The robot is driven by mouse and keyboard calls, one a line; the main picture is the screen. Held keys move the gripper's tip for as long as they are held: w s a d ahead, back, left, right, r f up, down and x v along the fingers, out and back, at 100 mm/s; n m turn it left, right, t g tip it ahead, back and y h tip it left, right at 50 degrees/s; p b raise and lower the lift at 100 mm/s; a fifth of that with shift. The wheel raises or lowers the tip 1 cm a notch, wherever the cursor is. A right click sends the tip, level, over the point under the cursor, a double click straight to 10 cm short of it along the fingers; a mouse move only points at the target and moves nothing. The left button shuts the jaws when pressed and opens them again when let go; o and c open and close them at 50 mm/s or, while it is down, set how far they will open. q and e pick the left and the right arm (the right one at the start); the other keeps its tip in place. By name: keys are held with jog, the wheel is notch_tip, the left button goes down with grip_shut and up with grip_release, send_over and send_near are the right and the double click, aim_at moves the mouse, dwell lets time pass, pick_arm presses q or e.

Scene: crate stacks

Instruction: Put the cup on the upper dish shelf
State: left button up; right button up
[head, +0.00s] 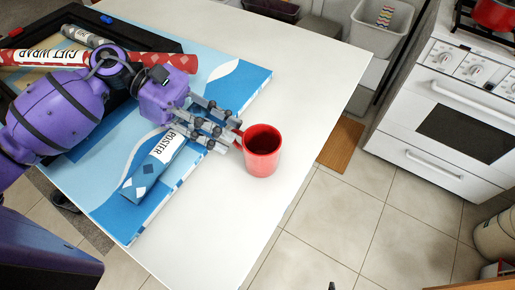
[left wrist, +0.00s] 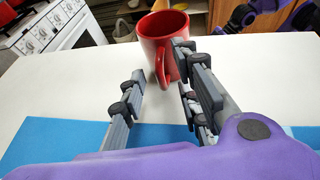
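The red cup (head: 262,152) stands upright on the white table near its right edge. Its handle points toward my left gripper (head: 229,141). In the left wrist view the cup (left wrist: 160,30) is just ahead of my left gripper (left wrist: 160,97). The left fingers are spread apart, with the handle at the gap between their tips; I cannot tell whether the right-hand finger touches it. What looks like my right gripper (left wrist: 240,18) shows partly at the top right of the left wrist view; its opening is unclear. No dish shelf is recognisable in these frames.
A blue poster tube (head: 155,165) lies on a blue-and-white flat box (head: 235,85) under my left arm. A red gift wrap roll (head: 165,66) lies behind. The white table (head: 305,80) is clear beyond the cup. A white stove (head: 440,115) stands across the floor.

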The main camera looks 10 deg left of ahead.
pick_arm(q)
jog(key=shift+d+f, duration=0.1)
jog(key=shift+d, duration=0.2)
jog(key=shift+c, duration=0.5)
grip_shut()
